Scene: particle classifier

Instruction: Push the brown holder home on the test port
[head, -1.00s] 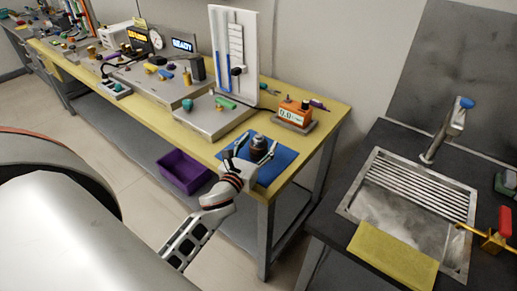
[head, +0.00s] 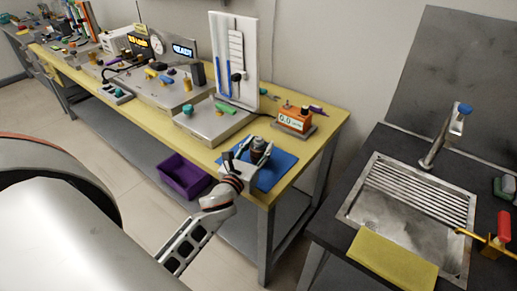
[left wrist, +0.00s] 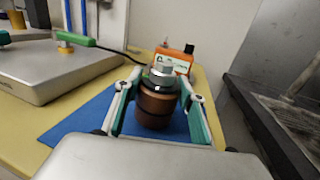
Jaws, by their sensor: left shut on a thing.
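The brown holder (head: 258,150), a dark copper-brown cylinder with a silver hex fitting on top, stands upright over the blue mat at the near edge of the yellow bench. It is large in the left wrist view (left wrist: 155,105). My left gripper (head: 255,157) is shut on it, with one finger on each side; the fingers also flank it in the left wrist view (left wrist: 158,92). Its underside is hidden, so I cannot tell whether it touches the mat. I cannot tell which fitting on the bench is the test port. My right gripper is not in view.
The blue mat (head: 283,166) lies beside a grey metal box (head: 205,124) and an orange meter (head: 293,118). A white panel (head: 248,50) stands behind. A purple bin (head: 184,178) sits below the bench. A sink (head: 400,205) is at right.

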